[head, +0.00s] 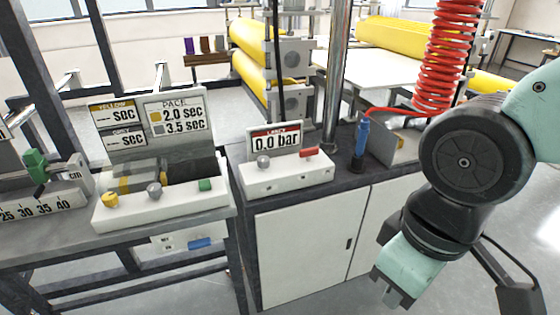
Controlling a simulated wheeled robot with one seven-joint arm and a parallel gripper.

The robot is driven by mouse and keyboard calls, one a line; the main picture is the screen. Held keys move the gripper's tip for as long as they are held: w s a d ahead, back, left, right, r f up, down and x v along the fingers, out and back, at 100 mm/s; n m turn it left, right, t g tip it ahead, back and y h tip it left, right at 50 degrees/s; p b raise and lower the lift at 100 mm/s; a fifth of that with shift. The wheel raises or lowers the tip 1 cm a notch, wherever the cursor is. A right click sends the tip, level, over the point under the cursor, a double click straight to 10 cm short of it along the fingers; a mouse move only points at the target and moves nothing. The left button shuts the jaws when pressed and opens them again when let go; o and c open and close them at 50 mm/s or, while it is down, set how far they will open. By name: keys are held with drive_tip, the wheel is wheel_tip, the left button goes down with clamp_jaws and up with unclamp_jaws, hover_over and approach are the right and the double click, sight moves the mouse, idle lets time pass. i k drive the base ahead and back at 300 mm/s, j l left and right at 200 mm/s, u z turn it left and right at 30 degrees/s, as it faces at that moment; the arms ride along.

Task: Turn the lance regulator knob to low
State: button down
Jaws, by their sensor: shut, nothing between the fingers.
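The lance regulator is a white box (286,180) on the dark counter, with a display (276,141) headed "LANCE" that reads 0.0 bar. A grey knob (263,160) sits on the box's left part below the display. A red lever or handle (307,153) sits on its right part. The knob's pointing direction is too small to tell. My gripper (388,299) is at the lower right, in front of the white cabinet, pointing down. It is shut and empty, apart from the regulator, lower and to its right.
A blue lance (362,138) stands in a holder right of the regulator, with a red coiled hose (446,55). A metal post (337,75) rises behind. Left is another white panel (160,203) with yellow, grey and green controls. Open floor lies before the cabinet (300,245).

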sight(264, 162)
drive_tip(key=i+u, duration=0.15)
drive_tip(key=u, duration=0.25)
drive_tip(key=i+u, duration=0.15)
drive_tip(key=u, duration=0.25)
drive_tip(key=i+l+u, duration=0.1)
drive_tip(key=u, duration=0.3)
